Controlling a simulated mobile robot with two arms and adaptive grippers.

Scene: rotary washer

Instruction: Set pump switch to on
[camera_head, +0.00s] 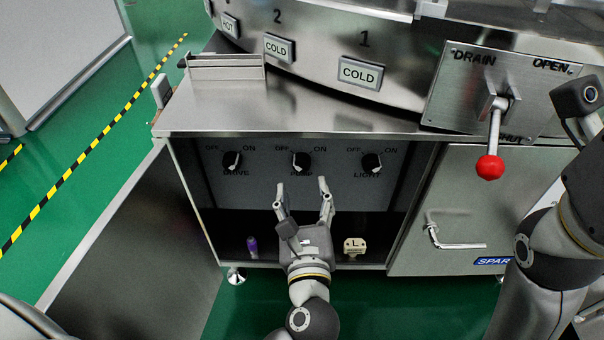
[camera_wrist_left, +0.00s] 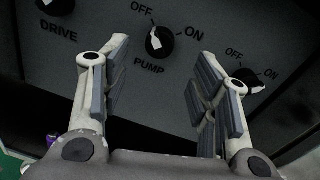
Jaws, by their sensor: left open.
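The pump switch (camera_head: 301,161) is a round black knob with a white pointer, the middle of three on the grey panel under the steel counter. Its labels read OFF at upper left and ON at upper right. In the left wrist view the pump knob (camera_wrist_left: 159,42) has its white pointer toward OFF. My left gripper (camera_head: 302,186) is open and empty, just in front of and below the knob. In the wrist view its fingers (camera_wrist_left: 162,50) lie either side of the knob, apart from it. My right arm shows at the right edge; its gripper is not visible.
The drive knob (camera_head: 232,161) is left of the pump knob and the light knob (camera_head: 372,162) right. A red-balled drain lever (camera_head: 490,166) hangs at the right. A purple bottle (camera_head: 252,246) and a pale object (camera_head: 354,246) stand on the lower shelf.

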